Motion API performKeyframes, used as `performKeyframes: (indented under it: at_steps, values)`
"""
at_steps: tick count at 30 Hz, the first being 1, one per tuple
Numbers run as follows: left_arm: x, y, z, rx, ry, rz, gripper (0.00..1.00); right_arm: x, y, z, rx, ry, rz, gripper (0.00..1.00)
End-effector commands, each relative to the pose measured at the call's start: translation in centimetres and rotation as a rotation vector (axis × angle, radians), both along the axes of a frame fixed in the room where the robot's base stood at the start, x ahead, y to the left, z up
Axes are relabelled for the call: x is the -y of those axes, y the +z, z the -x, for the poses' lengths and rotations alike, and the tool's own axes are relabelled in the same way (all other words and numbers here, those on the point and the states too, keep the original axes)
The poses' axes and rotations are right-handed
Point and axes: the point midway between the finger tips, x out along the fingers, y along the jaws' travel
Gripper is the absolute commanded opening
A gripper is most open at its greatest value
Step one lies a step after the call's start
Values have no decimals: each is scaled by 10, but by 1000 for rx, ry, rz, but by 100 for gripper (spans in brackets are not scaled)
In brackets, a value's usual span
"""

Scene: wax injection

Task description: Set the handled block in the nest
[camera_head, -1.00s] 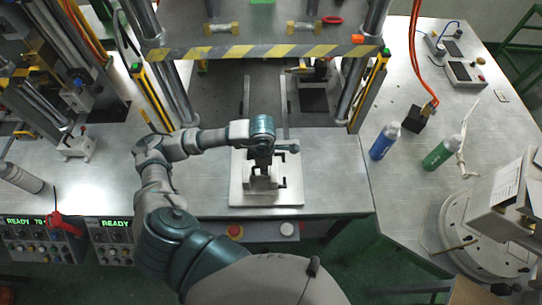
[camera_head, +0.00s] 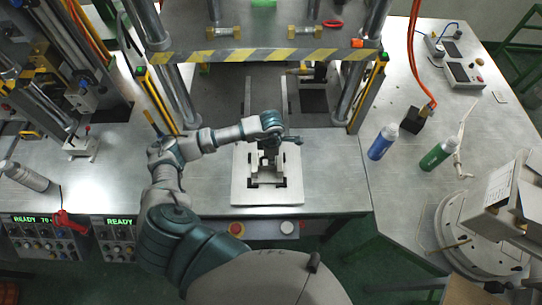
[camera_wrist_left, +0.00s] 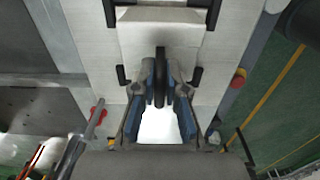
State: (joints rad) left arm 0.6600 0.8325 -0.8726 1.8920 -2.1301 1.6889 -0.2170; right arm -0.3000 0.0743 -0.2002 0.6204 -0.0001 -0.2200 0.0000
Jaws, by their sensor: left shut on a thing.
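A pale block (camera_head: 267,174) with a dark handle stands at the middle of a light plate with black corner pieces, which looks like the nest (camera_head: 241,190). My left gripper (camera_head: 268,155) is over it from the far side. In the left wrist view the gripper (camera_wrist_left: 160,95) is shut on the upright dark handle (camera_wrist_left: 160,68). Black corner pieces (camera_wrist_left: 196,77) show on both sides of the handle. The gripper hides much of the block, so I cannot tell whether it is fully seated. My right gripper is not in view.
The press frame with a striped crossbar (camera_head: 265,55) and upright posts stands behind the plate. A blue bottle (camera_head: 383,142) and a green bottle (camera_head: 438,154) stand at right. Control boxes (camera_head: 45,240) are at front left. The bench right of the plate is clear.

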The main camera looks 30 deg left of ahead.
Motion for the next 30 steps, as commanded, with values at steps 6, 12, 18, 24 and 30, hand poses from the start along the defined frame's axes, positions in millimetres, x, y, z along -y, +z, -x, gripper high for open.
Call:
performKeyframes:
  at_steps: [6,12,18,24,30]
  values:
    - [-2,-2,0,0,0,1,37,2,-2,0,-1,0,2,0]
    - [-2,-2,0,0,0,1,37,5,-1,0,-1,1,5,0]
    - [-2,6,-1,2,1,2,37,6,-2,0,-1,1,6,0]
    - [-2,45,-2,6,0,1,37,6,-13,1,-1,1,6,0]
    - [-1,89,-2,5,0,2,37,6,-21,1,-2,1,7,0]
